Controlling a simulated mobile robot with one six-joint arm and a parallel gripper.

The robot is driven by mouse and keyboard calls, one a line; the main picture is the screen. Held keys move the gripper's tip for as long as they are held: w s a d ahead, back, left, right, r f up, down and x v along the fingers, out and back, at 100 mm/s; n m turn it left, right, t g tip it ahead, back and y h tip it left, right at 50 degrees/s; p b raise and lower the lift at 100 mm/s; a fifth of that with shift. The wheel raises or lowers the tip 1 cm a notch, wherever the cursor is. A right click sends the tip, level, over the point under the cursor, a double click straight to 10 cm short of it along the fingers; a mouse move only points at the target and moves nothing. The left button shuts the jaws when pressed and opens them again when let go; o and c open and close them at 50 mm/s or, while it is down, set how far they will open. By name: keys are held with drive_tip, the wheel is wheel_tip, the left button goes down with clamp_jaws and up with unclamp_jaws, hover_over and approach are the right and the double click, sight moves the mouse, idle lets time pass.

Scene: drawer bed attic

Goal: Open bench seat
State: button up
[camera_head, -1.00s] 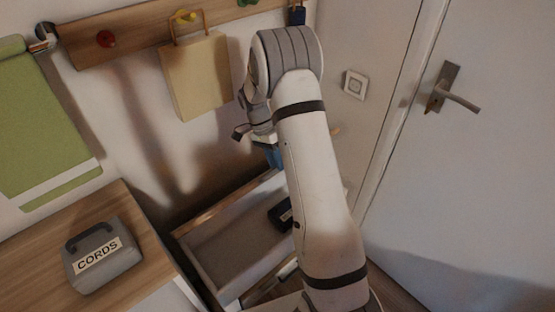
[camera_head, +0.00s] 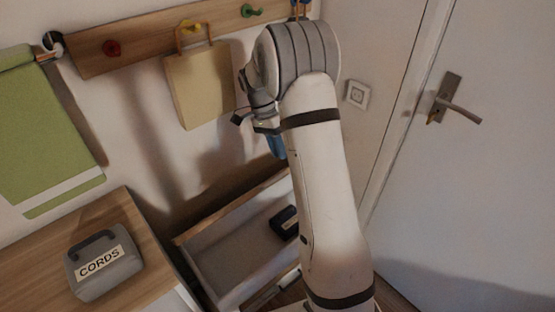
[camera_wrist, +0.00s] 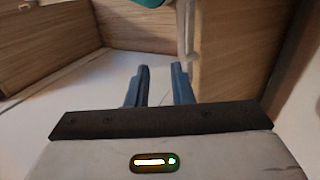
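An open box-like compartment (camera_head: 222,252) with pale walls and a wooden rim shows below my arm in the head view. I cannot tell whether it is the bench or a drawer, and no seat lid is clearly visible.
A grey CORDS case (camera_head: 103,262) stands on a wooden top (camera_head: 50,285) at the left. A wooden peg rail (camera_head: 150,38) with a hanging beige bag (camera_head: 200,85) is on the wall. A green cloth (camera_head: 45,135) hangs left. A white door (camera_head: 480,200) is at the right.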

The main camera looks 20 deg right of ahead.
drive_tip(key=shift+r, duration=0.7)
